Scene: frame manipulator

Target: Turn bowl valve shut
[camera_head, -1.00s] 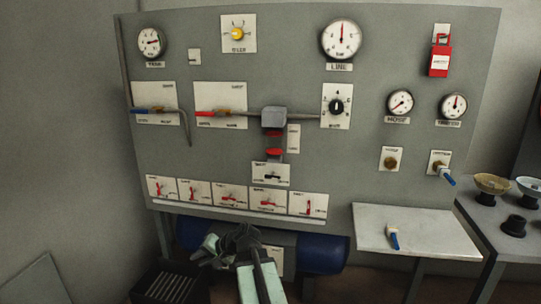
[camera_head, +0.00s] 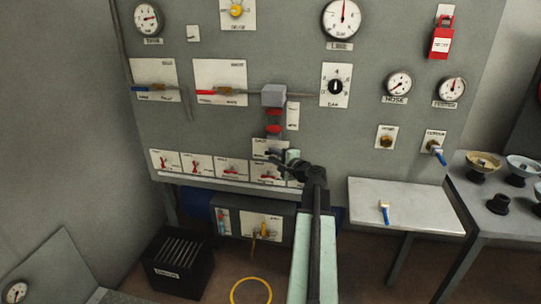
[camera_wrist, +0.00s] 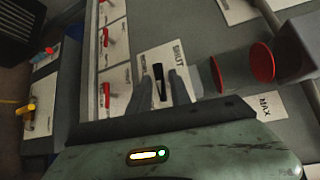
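The valve plate with a small black lever (camera_wrist: 159,83) sits under the red-ended grey cylinders; the word SHUT shows on it in the wrist view. I take this to be the bowl valve. In the head view the plate (camera_head: 262,146) is partly hidden by my gripper (camera_head: 280,160). In the wrist view my gripper (camera_wrist: 163,88) is open, with one finger on each side of the black lever. I cannot tell whether either finger touches it. The lever lies roughly along the fingers.
Red-lever valves (camera_head: 232,169) line the panel's lower edge beside my gripper. Red-ended cylinders (camera_wrist: 262,62) stick out close by. A shelf (camera_head: 412,205) holds a blue-handled lever (camera_head: 384,212). A black crate (camera_head: 178,264) and yellow ring (camera_head: 250,291) are on the floor.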

